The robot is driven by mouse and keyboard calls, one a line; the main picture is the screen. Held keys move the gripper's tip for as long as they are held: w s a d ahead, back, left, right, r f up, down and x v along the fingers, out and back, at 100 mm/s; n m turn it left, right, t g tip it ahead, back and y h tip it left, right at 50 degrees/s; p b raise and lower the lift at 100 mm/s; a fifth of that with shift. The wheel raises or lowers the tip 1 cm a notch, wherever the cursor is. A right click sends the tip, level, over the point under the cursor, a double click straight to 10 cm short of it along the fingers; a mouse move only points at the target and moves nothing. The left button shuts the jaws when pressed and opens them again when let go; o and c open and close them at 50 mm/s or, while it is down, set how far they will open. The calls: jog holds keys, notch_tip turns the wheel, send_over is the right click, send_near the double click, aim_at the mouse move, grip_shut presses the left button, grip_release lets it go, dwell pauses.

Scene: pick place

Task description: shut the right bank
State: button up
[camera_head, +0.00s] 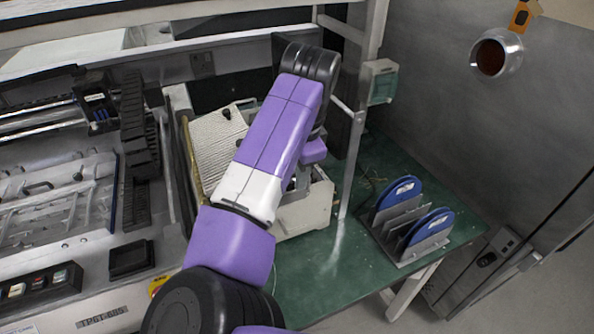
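I cannot tell for sure which thing is the right bank. An off-white box-like unit (308,212) stands on the green table behind my arm, and much of it is hidden. A ribbed cream panel (215,150) leans at its left. My purple and white arm reaches up from the bottom middle and bends at a dark joint near the back. A small purple part of it shows behind the forearm, above the off-white unit. My gripper's fingers are hidden behind the forearm, so I cannot see whether they touch or hold anything.
A grey rack (410,238) with blue discs stands on the green table (310,280) at the right. A metal post (357,150) carries a grey-green box (380,82). A large machine (60,200) fills the left. A round brown-filled vessel (497,54) is at upper right.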

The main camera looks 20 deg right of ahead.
grip_shut()
dwell(1.3)
